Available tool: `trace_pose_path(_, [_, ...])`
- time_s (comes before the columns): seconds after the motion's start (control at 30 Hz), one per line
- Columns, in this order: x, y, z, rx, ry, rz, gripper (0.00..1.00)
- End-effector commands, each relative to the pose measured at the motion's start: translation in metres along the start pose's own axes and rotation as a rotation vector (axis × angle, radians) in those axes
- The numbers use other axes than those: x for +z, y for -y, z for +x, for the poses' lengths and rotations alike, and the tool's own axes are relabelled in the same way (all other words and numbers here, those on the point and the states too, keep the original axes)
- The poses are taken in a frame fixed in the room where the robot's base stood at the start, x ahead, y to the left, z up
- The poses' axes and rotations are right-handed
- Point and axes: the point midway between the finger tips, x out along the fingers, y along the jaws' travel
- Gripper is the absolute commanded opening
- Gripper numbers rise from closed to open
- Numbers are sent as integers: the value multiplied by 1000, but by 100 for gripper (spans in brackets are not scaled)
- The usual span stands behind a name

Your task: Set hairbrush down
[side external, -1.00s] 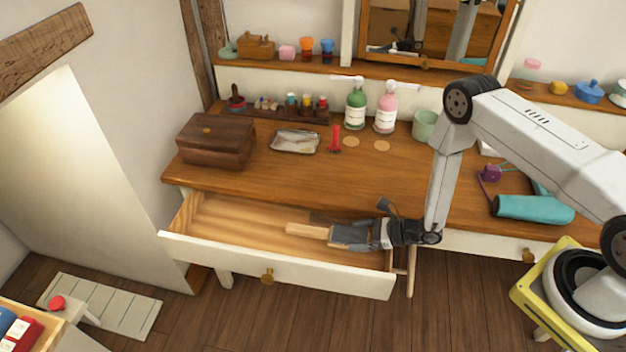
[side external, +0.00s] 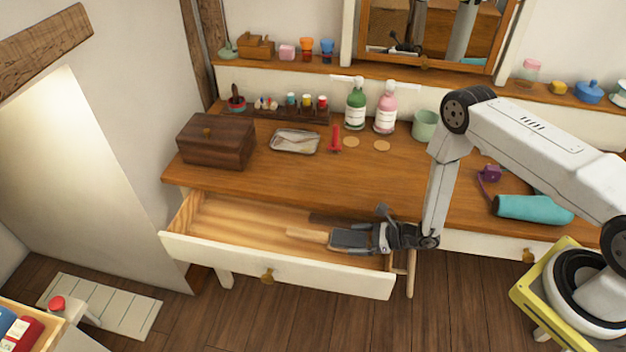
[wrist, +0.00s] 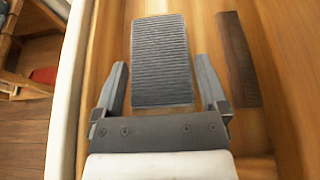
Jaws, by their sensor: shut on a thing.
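The hairbrush shows in the side view as a grey head (side external: 350,239) with a pale wooden handle (side external: 307,234) pointing left. In the wrist view its ribbed grey bristle face (wrist: 161,60) lies between the two fingers. My gripper (wrist: 162,75) is shut on the hairbrush; in the side view my gripper (side external: 372,238) is inside the right end of the open drawer (side external: 225,256). The brush lies level, low in the drawer. I cannot tell whether it touches the drawer floor.
A dark strip (wrist: 238,58) runs beside the brush on the drawer floor; it may be an object or shadow. The drawer's left part is bare. The tabletop (side external: 300,180) above holds a wooden box (side external: 217,141), a tray (side external: 295,141) and bottles (side external: 386,108).

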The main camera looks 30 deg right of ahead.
Motion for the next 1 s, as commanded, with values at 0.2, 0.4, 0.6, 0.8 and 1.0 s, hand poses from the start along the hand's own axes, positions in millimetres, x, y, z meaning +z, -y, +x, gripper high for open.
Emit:
trace_pose_path(0.2, [-4, -1, 0, 1, -7, 1, 100])
trace_pose_path(0.4, [-5, -2, 0, 1, -10, 2, 100])
trace_pose_path(0.6, [-3, -2, -1, 2, -12, 3, 100])
trace_pose_path(0.8, [8, -2, -5, 1, -9, 2, 100])
trace_pose_path(1.0, [8, 0, -31, -3, -8, 4, 100])
